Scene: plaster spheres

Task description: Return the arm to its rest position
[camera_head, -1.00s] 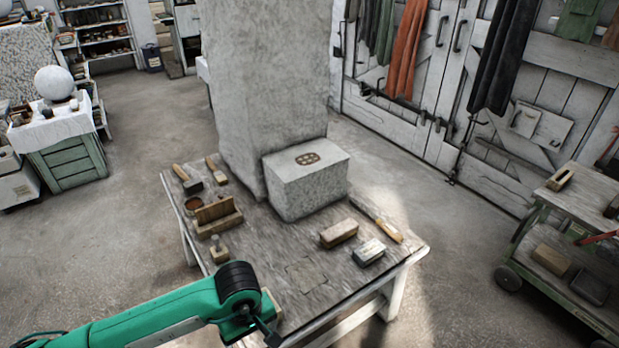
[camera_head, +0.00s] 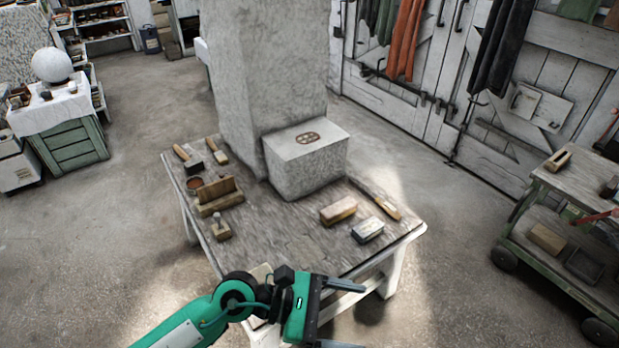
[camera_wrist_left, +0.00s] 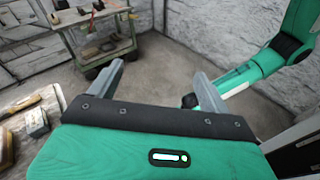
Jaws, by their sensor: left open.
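My left gripper (camera_head: 342,314) is at the bottom of the head view, in front of the near edge of the wooden table (camera_head: 290,255). Its two grey fingers point to the right, spread apart with nothing between them. In the left wrist view the same open fingers (camera_wrist_left: 160,82) reach out over bare floor. My left arm (camera_head: 205,318) is green with black joints and comes in from the bottom left. A green arm link of mine (camera_wrist_left: 255,72) shows at the right of the left wrist view. My right gripper is not clearly in view.
A stone block (camera_head: 308,165) and a tall stone pillar (camera_head: 265,70) stand on the table. Brushes, wooden blocks and a small brick (camera_head: 338,211) lie around them. A green cart (camera_head: 565,235) stands at the right. Open floor (camera_head: 450,250) lies between table and cart.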

